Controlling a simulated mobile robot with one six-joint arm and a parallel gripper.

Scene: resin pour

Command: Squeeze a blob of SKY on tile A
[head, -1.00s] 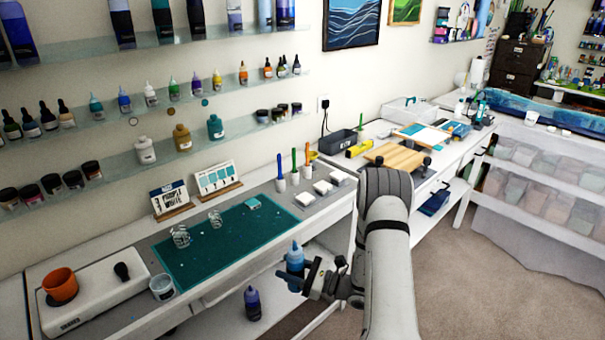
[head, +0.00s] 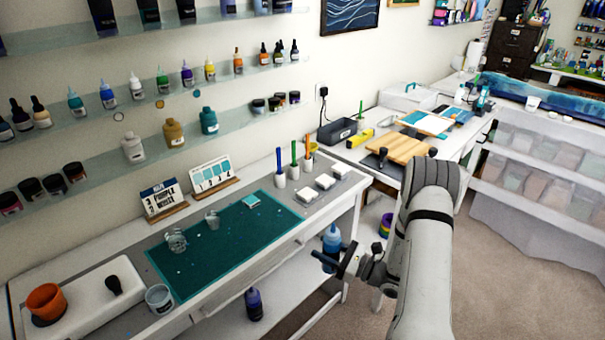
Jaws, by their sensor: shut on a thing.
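My gripper (head: 338,262) is shut on a blue bottle (head: 332,238), which looks upright. It is in front of the craft table's right end, seemingly below the tabletop. The fingers hide the bottle's lower part, and I cannot read its label. Three pale tiles stand in a row on the right end of the table: a back one (head: 341,170), a middle one (head: 325,181) and a front one (head: 307,196). No letters are readable, so I cannot tell which is tile A.
A green mat (head: 240,245) carries two clear cups (head: 176,239) and a small light-blue piece (head: 252,201). Several coloured-handled tools (head: 294,155) stand behind the tiles. A dark purple bottle (head: 254,304) stands on the lower shelf. Open carpet lies at right.

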